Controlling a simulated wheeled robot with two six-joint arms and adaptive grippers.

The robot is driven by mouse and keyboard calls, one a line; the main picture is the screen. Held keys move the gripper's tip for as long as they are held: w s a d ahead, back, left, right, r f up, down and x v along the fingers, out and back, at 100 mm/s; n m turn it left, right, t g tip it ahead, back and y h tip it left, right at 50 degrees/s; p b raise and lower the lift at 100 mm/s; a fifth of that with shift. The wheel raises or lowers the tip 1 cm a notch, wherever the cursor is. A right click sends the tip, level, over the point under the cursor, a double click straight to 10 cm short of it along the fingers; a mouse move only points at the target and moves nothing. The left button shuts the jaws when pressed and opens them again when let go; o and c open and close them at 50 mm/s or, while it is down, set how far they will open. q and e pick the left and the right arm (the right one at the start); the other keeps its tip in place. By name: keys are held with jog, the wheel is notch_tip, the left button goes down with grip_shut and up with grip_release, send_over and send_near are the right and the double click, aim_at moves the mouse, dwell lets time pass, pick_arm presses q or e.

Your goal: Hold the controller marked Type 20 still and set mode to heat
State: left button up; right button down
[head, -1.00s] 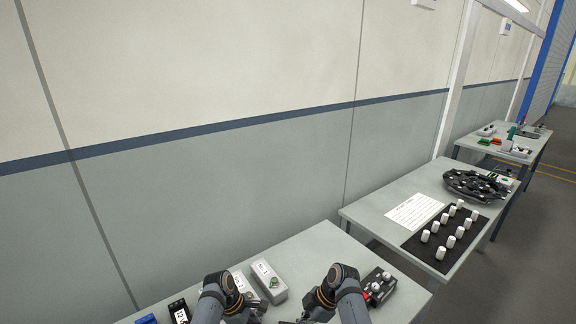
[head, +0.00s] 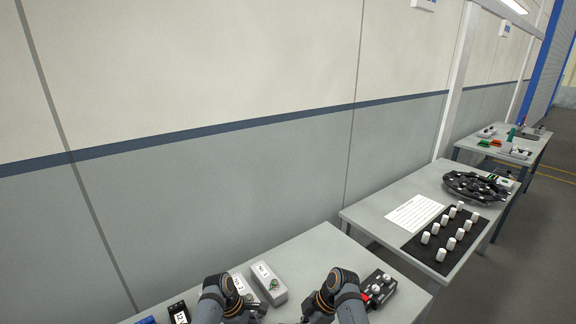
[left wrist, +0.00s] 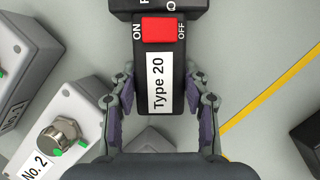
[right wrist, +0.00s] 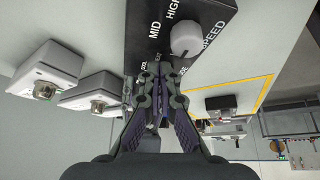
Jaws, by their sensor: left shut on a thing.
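The black controller (left wrist: 158,104) has a white "Type 20" label and a red ON/OFF switch (left wrist: 162,30). My left gripper (left wrist: 160,88) is shut across its narrow labelled part. In the head view its wider part with pale knobs (head: 376,289) shows beside my right arm. In the right wrist view a pale knob (right wrist: 186,40) sits by the words MID, HIGH and SPEED. My right gripper (right wrist: 151,75) has its fingertips close together at the controller's near edge, over partly covered lettering. Whether they hold anything is hidden. The mode setting cannot be read.
Two pale boxes stand left of the controller: one marked No. 1 (head: 268,284) and one marked No. 2 (left wrist: 62,125) with a metal knob. A black labelled device (head: 179,312) lies at the far left. Another table (head: 375,216) stands to the right.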

pick_arm(q)
jog(key=shift+d, duration=0.1)
pick_arm(e)
jog(key=shift+s, duration=0.7)
jog(key=shift+s+a, duration=0.15)
jog(key=shift+d, duration=0.45)
jog(key=shift+r, duration=3)
